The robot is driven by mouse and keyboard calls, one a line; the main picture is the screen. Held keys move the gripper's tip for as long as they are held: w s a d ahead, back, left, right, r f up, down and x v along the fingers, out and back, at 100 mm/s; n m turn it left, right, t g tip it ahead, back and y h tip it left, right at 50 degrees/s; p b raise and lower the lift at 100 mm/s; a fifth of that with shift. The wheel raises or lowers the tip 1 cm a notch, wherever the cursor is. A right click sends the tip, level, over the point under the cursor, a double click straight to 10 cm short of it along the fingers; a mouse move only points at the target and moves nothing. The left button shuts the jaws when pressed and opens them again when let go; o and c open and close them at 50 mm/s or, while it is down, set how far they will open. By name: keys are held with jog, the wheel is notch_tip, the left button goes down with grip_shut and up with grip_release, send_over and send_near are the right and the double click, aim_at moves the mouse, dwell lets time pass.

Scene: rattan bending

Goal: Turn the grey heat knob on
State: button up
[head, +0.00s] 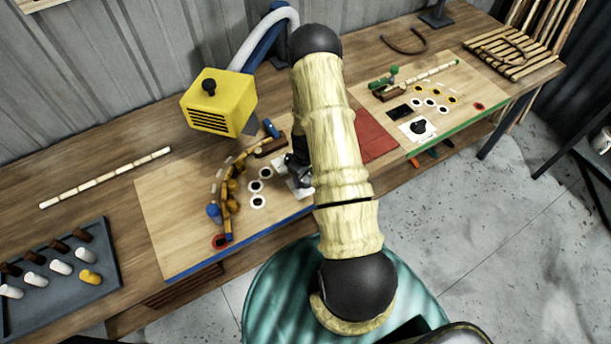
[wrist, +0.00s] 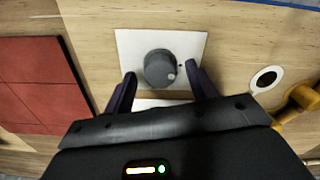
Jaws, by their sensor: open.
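The grey heat knob (wrist: 160,69) sits on a white plate (wrist: 196,43) in the wrist view. It is round, with a pale dot near its lower right edge. A small dark mark is on the plate to the right of the knob. My gripper (wrist: 159,80) is open, with one dark finger on each side of the knob. I cannot tell whether either finger touches it. In the head view my gripper (head: 296,168) is partly hidden by my arm. The white plate (head: 300,190) shows only in part there, and the knob is hidden.
A yellow heater box (head: 219,103) stands behind the left board (head: 165,220). Pegs and a curved rattan piece are left of my gripper. A red mat (head: 376,137) lies to the right. A grey tray (head: 110,280) of pegs is at the far left.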

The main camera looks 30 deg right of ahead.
jog(key=shift+f, duration=0.6)
jog(key=c, duration=1)
